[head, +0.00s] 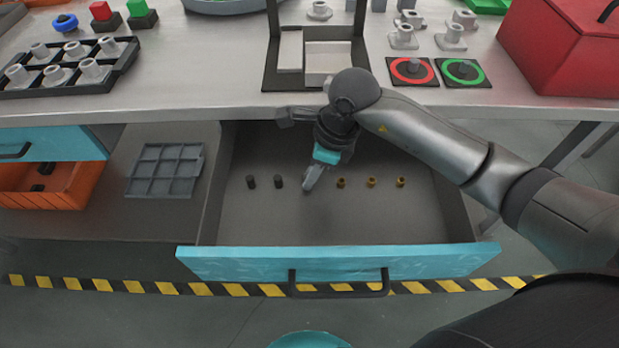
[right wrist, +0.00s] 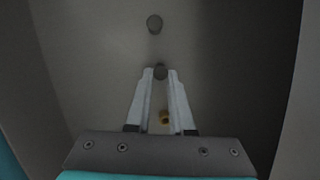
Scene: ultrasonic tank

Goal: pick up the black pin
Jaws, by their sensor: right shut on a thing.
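My right gripper (head: 307,187) reaches down into the open drawer, its fingers pointing at the drawer floor. In the right wrist view the fingertips (right wrist: 160,75) are shut on a dark pin (right wrist: 161,70), whose top shows between them. In the head view that pin is hidden by the fingers. I cannot tell whether it is clear of the floor. Two more black pins (head: 251,182) (head: 279,182) stand in the drawer to the left of the gripper. My left gripper is not in view.
Several small brass pieces (head: 371,182) stand in a row right of the gripper. The drawer's teal front (head: 340,262) and side walls surround it. The bench edge (head: 180,112) overhangs behind. A grey divided tray (head: 165,171) and an orange bin (head: 70,195) lie left.

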